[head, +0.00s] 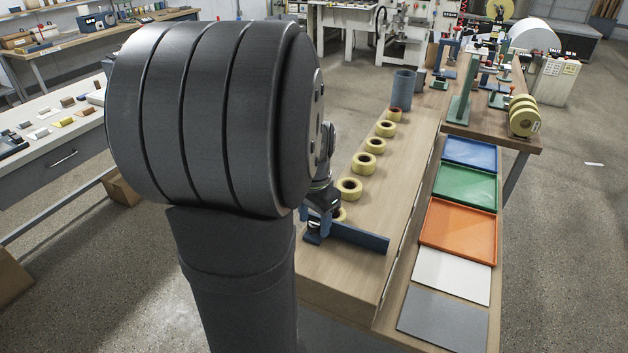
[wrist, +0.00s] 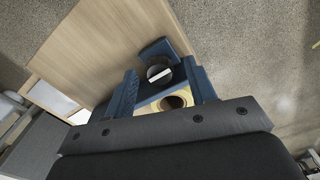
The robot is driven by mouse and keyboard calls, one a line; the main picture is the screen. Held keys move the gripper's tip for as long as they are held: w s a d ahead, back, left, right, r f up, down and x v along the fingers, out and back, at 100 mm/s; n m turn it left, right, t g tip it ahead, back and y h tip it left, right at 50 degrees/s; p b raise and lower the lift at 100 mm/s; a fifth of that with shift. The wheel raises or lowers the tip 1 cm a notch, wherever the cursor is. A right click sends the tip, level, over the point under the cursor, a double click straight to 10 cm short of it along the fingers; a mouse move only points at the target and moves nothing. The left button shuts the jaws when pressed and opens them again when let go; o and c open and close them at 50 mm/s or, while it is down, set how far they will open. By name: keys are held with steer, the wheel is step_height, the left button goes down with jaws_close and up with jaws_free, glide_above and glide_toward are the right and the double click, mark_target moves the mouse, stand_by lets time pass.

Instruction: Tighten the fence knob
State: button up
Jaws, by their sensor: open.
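The blue fence (head: 358,237) lies across the near end of the wooden bench. In the wrist view, its blue body (wrist: 154,48) shows with a round dark knob (wrist: 160,74) that has a pale bar across its top. My gripper (wrist: 160,67) is open, with one blue finger on each side of the knob in the picture. I see no finger touching it, and cannot tell the height gap. A yellow tape roll (wrist: 174,103) shows between the fingers, closer to the gripper's base. In the head view, my arm hides most of the gripper.
Several yellow tape rolls (head: 364,163) stand in a row along the bench, towards a blue-grey cup (head: 403,88). Blue, green and orange trays (head: 426,262) and two flat sheets (head: 452,277) lie to the right. The bench top right of the roll row is clear.

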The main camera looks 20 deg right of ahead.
steer(key=n, duration=0.5)
steer(key=shift+n, duration=0.3)
step_height(320, 180, up, 19)
steer(key=m, duration=0.2)
steer(key=shift+s+f, duration=0.1)
steer(key=shift+f, duration=0.05)
step_height(320, 180, down, 19)
steer(key=shift+r+m, duration=0.1)
steer(key=shift+m, duration=0.9)
